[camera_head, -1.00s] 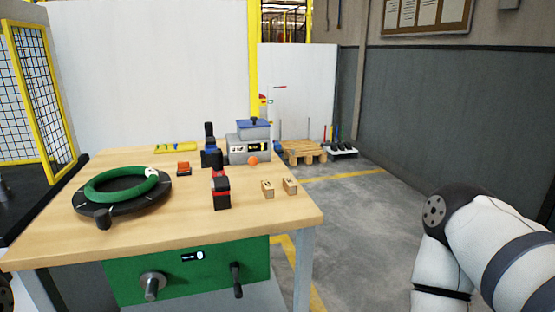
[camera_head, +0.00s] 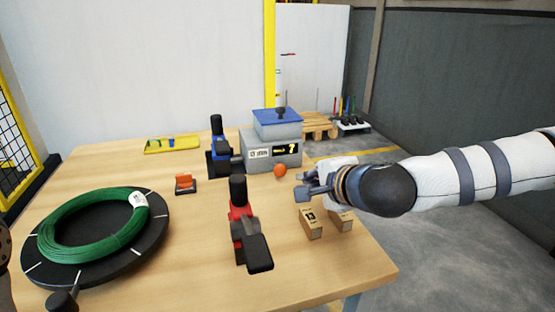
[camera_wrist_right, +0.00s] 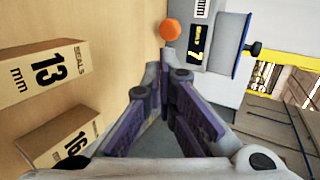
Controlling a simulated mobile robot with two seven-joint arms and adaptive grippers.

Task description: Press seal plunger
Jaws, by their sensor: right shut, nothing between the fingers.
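A grey box (camera_head: 285,150) with a blue top (camera_head: 277,123) and a dark knob (camera_head: 281,111) stands at the back right of the table. A round orange piece (camera_head: 280,170) sits low at its front; I cannot tell whether it is attached, or which part is the plunger. The orange piece also shows in the right wrist view (camera_wrist_right: 170,30), just beyond my fingertips. My right gripper (camera_head: 304,186) is shut and empty, right of and nearer than the orange piece, apart from it. My left gripper is not in view.
A red tool (camera_head: 240,215) and a blue tool (camera_head: 218,145) stand mid-table. A green coil (camera_head: 60,235) lies on a dark turntable (camera_head: 152,240).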

